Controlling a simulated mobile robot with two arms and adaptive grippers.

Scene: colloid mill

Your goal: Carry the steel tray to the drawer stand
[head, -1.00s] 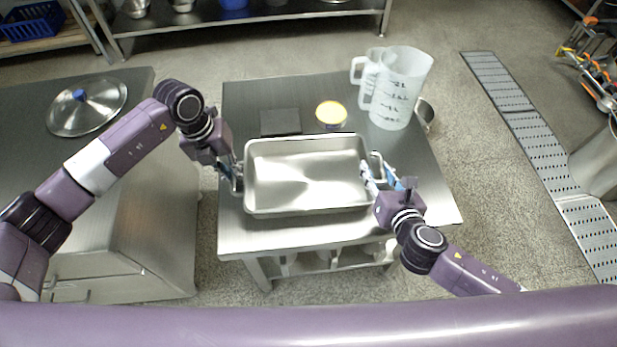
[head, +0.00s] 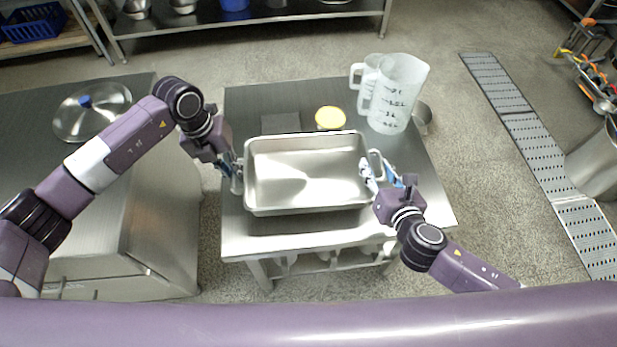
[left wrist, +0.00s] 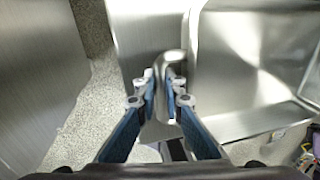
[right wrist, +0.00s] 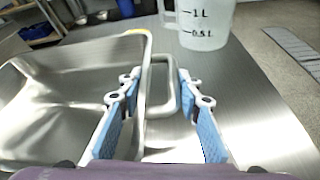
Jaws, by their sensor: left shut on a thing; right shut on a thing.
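The steel tray (head: 306,198) is a deep, empty rectangular pan, roughly level over the middle table. My left gripper (head: 236,178) is shut on its left handle, which also shows between the fingers in the left wrist view (left wrist: 170,66). My right gripper (head: 374,174) is shut on the right handle, which stands between the fingers in the right wrist view (right wrist: 161,88). The tray appears a little above the tabletop, but the gap is hard to judge. A steel unit (head: 125,245) with drawer-like fronts stands at the left; I cannot tell whether it is the drawer stand.
On the middle table (head: 290,236), a measuring jug (head: 395,95), a yellow-topped container (head: 330,117) and a dark flat plate (head: 281,124) stand behind the tray. A steel pot (head: 423,118) is beside the jug. A lid (head: 92,112) lies on the left unit. Floor shows between both units.

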